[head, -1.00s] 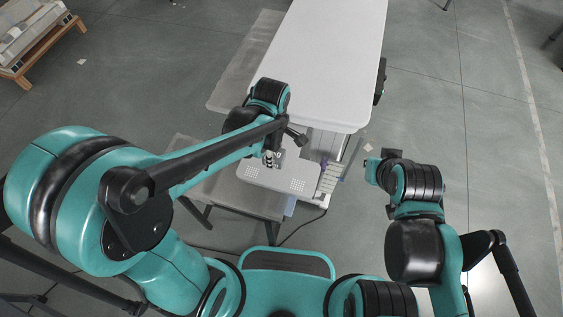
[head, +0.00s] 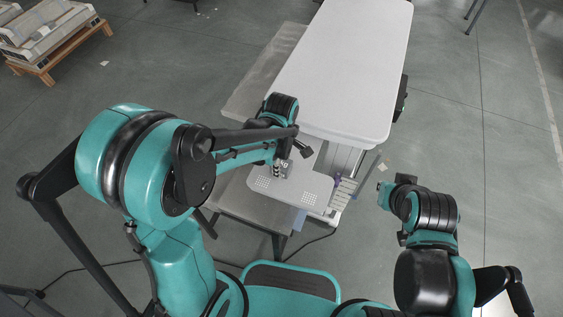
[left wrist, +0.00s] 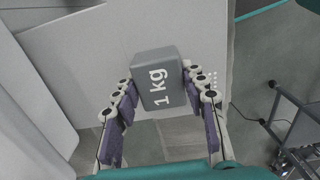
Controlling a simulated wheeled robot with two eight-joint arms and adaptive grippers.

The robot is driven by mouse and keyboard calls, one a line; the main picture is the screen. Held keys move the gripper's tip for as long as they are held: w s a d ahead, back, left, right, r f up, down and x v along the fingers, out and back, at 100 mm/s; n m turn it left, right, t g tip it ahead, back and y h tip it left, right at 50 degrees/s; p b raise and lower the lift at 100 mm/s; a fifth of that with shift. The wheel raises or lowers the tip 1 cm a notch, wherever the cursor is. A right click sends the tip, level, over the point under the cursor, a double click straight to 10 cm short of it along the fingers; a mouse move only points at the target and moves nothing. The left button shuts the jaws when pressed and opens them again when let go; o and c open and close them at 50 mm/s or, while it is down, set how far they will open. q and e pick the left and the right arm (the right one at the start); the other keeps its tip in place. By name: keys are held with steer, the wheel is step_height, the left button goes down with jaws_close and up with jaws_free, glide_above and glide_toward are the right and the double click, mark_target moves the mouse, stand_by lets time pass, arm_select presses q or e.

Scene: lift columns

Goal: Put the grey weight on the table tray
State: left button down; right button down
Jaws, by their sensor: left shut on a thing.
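My left gripper (left wrist: 161,96) is shut on the grey weight (left wrist: 158,75), a block marked "1 kg". One finger lies along each side of it. In the head view the grey weight (head: 284,163) shows small, partly hidden by my left gripper (head: 277,170). It is over the light grey table tray (head: 313,192), a low panel with dotted patches in front of the white table. The tray also fills much of the left wrist view (left wrist: 95,70). I cannot tell whether the weight touches it. My right arm ends right of the tray; its fingers are not clear.
The long white table top (head: 340,70) stands higher, just beyond the tray. A grey bench (head: 240,205) lies left of and below the tray. A loaded wooden pallet (head: 50,55) is far left. A dark cable runs on the floor. Open floor lies to the right.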

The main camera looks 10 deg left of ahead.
arm_select(q)
steer(key=c, duration=0.9)
jaws_free()
steer(key=shift+f, duration=0.1)
steer(key=shift+o, duration=0.2)
step_height(320, 180, up, 11)
steer(key=p, duration=0.4)
steer(key=s+a+r+m+t, duration=0.7)
steer(key=s+a+m, duration=0.1)
steer(key=m, duration=0.7)
steer(key=shift+s+a+m+p, duration=0.3)
steer(key=shift+s+m+p, duration=0.1)
steer(key=shift+s, duration=0.25)
